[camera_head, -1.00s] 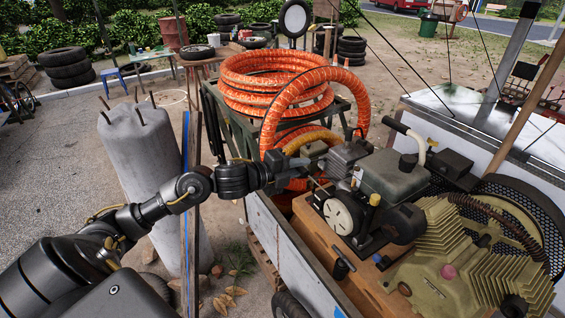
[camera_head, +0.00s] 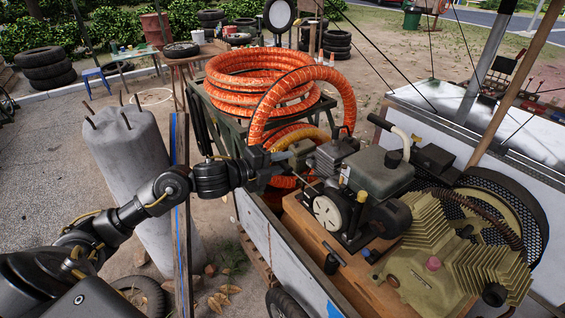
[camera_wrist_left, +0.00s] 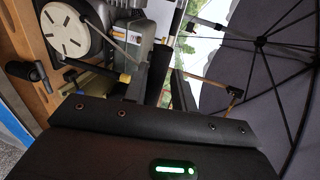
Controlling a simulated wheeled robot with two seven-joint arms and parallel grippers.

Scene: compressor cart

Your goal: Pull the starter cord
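The engine (camera_head: 380,174) sits on the wooden deck of the cart. Its round white starter disc (camera_head: 327,213) faces my side and shows in the wrist view too (camera_wrist_left: 66,32). A black grip-like piece (camera_head: 331,264) stands below the disc; it also shows at the left of the wrist view (camera_wrist_left: 28,71). My left gripper (camera_head: 288,155) is left of and above the disc, near the engine's left end, apart from the black piece. My right gripper is out of view.
Orange hose coils (camera_head: 265,82) lie just behind my left gripper, with one loop arching down. A concrete post (camera_head: 130,160) stands to the left. The ribbed compressor (camera_head: 440,258) and a mesh-guarded wheel (camera_head: 510,215) fill the cart's right side.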

